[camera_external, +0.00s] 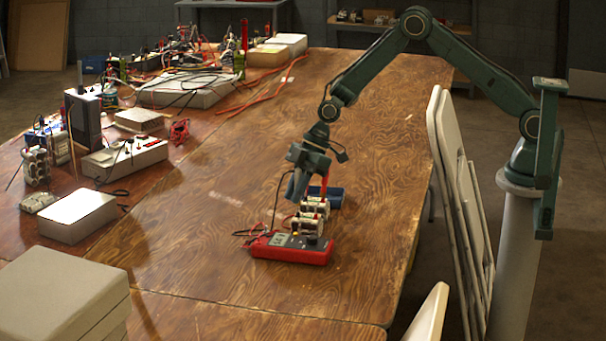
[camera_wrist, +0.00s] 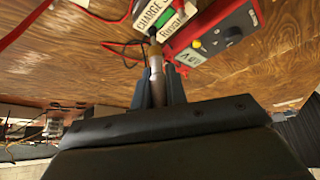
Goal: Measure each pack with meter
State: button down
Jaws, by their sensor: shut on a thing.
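The red meter (camera_external: 292,250) lies on the wooden table, with its grey face and dial up; it also shows in the wrist view (camera_wrist: 215,35). Pale packs (camera_external: 308,222) stand in a short row just behind it. In the wrist view, white labels (camera_wrist: 155,14) with dark lettering, one starting "CHARGE", show beside the meter. My gripper (camera_external: 297,200) points down, close to the packs. In the wrist view, my gripper (camera_wrist: 159,82) is shut on a thin probe (camera_wrist: 155,62) with a dark lead. Whether the probe's tip touches a pack cannot be told.
A blue object (camera_external: 330,196) lies behind the packs. White boxes (camera_external: 77,215), chargers (camera_external: 124,155) and tangled cables fill the table's left side. Stacked pale cases (camera_external: 65,295) stand front left. Folding chairs (camera_external: 455,190) lean at the right edge. The table's middle is largely clear.

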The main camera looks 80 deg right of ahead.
jog(key=shift+f, duration=0.75)
dwell(1.3)
jog(key=c, duration=1)
grip_release()
jog(key=shift+r, duration=0.15)
jog(key=shift+r, duration=3.55)
